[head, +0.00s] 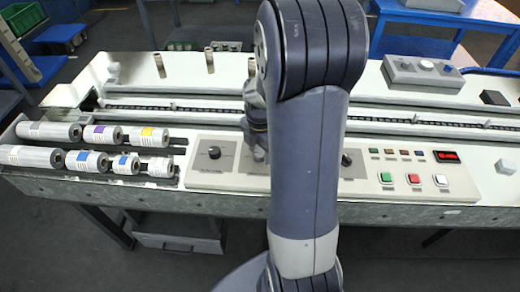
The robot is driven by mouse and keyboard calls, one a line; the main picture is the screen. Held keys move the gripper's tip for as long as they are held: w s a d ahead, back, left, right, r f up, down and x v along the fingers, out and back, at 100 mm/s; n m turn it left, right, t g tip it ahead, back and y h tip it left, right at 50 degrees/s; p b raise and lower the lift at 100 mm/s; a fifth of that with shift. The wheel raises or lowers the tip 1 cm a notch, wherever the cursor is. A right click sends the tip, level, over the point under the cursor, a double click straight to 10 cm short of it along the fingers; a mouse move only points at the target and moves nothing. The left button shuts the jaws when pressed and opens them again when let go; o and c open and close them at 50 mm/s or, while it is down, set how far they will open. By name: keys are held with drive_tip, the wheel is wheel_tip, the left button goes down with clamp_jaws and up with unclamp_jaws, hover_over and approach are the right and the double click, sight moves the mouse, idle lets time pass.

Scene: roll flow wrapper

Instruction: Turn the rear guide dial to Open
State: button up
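A black dial (214,152) sits on the left square of the front control panel. A second black dial (346,159) shows just right of my arm, partly hidden by it. The labels are too small to read, so I cannot tell which is the rear guide dial or where any dial points. My gripper (258,145) is mostly hidden behind my arm, over the panel between the two black dials, apart from the left one. Its fingers are unclear.
Several labelled rolls (95,150) lie in two rows at the left. Green, red and white buttons (413,179) and a red display (447,156) are on the panel's right. A chain conveyor (400,121) runs behind the panel. Upright posts (210,60) stand at the back.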

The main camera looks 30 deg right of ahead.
sight(260, 153)
wheel_tip(260, 153, up, 11)
idle(0.7)
drive_tip(key=shift+f, duration=0.25)
wheel_tip(260, 153, down, 11)
drive_tip(key=shift+r, duration=0.2)
drive_tip(key=shift+r, duration=0.1)
idle(0.4)
